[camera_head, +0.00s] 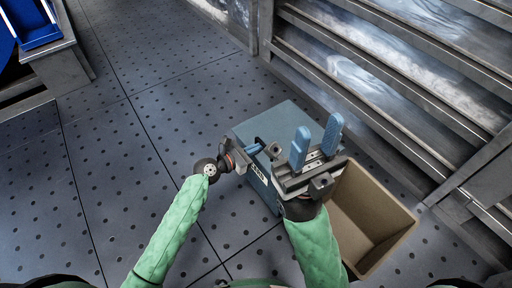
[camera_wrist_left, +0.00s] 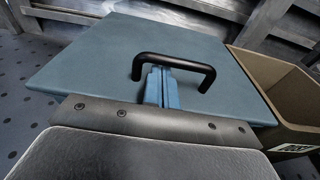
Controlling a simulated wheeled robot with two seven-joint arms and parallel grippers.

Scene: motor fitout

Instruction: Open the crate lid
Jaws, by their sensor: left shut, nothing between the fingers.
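The blue-grey crate (camera_head: 262,187) stands on the floor, its flat lid (camera_head: 280,119) lying down on top. The lid (camera_wrist_left: 95,60) fills the middle of the left wrist view, with a black bar handle (camera_wrist_left: 178,60) on it. My left gripper (camera_head: 254,148) is at the crate's left side in the head view. Its blue fingers (camera_wrist_left: 160,76) are together and empty, with the tips at the handle's opening. I cannot tell whether they touch the bar. My right gripper (camera_head: 317,136) is open and empty above the crate's right part, hiding some of it.
A tan open bin (camera_head: 372,215) stands against the crate's right side, empty as far as I see. Metal racking (camera_head: 350,110) runs behind. A blue object (camera_head: 38,36) sits on a grey structure at the top left. The dotted floor (camera_head: 110,150) on the left is clear.

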